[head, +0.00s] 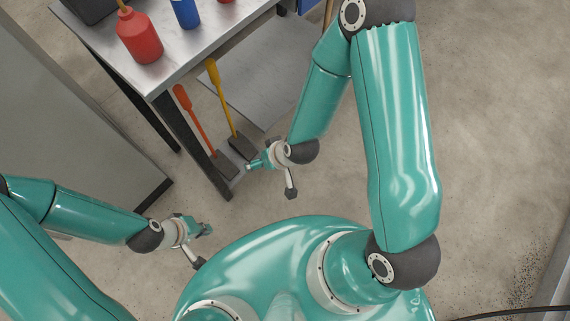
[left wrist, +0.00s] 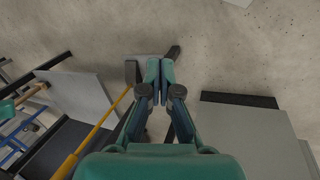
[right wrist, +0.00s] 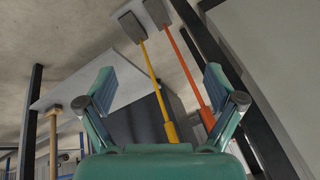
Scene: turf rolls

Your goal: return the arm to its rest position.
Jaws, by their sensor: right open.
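My left gripper (head: 205,229) shows at the lower left of the head view, above the bare floor and left of my teal body. In the left wrist view its fingers (left wrist: 160,80) are together, with nothing visible between them. My right gripper (head: 252,165) is near the middle of the head view, close to the workbench leg. In the right wrist view its fingers (right wrist: 160,88) are spread wide and hold nothing. The orange and yellow handles seen between them are farther off. Both of my arms are bent at the elbow.
A workbench (head: 190,55) with a red bottle (head: 138,36) and a blue bottle (head: 186,13) stands at the upper left. An orange-handled tool (head: 193,115) and a yellow-handled tool (head: 221,98) are beside its leg. A grey cabinet (head: 65,110) stands left.

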